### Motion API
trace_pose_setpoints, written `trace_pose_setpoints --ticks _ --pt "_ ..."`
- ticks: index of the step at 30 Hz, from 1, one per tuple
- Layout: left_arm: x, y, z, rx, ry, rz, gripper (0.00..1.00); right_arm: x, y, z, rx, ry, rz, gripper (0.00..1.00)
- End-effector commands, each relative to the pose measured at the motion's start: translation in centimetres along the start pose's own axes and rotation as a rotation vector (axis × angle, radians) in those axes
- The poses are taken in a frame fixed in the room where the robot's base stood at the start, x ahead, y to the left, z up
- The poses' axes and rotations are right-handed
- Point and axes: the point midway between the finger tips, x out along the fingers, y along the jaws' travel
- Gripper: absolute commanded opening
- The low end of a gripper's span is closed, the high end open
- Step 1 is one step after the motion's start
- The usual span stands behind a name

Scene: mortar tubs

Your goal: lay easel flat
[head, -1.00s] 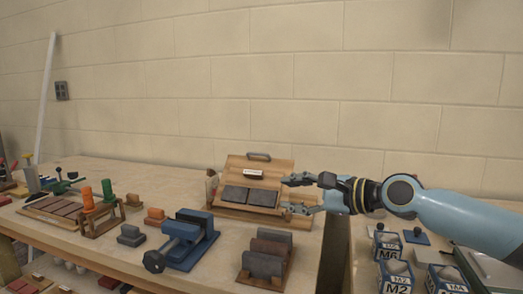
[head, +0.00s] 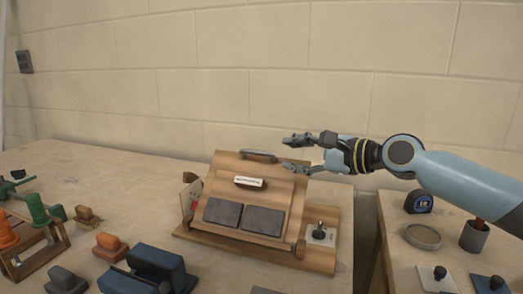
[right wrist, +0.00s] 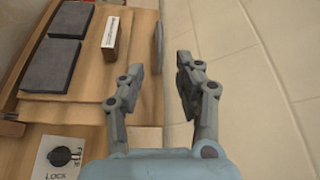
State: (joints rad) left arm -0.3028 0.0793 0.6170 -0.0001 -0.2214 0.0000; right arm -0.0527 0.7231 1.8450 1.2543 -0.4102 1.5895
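The wooden easel (head: 222,184) stands tilted up on its wooden base (head: 325,258), with two dark slabs (head: 243,215) on its ledge and a small labelled block (head: 249,182) above them. A grey bar handle (head: 259,156) is at its top edge. My right gripper (head: 287,153) is open and empty just right of the handle. In the right wrist view the handle (right wrist: 158,46) lies ahead of the fingertips, roughly in line with the gap between them (right wrist: 161,72). A black knob on a plate marked LOCK (right wrist: 63,157) sits on the base. My left gripper is not in view.
A blue clamp-like block (head: 158,262), small orange-topped blocks (head: 108,243) and a rack with green and orange handles (head: 38,208) stand left of the easel. A second bench at right holds a tape measure (head: 418,202) and a cup (head: 474,237). The wall is behind.

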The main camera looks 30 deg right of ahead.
Motion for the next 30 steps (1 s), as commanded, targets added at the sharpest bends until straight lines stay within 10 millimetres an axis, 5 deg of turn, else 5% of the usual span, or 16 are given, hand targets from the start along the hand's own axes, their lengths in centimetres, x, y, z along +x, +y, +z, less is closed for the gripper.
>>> trace_pose_setpoints --ticks 15,26,30 --pt "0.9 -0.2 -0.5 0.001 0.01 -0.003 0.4 9.0 0.0 0.1 0.004 -0.002 -0.002 0.34" --pt "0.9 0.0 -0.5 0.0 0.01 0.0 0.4 9.7 0.1 0.1 0.002 -0.001 0.001 0.34" --pt "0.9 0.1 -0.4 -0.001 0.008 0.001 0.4 9.6 0.0 0.1 0.002 -0.001 0.001 0.19"
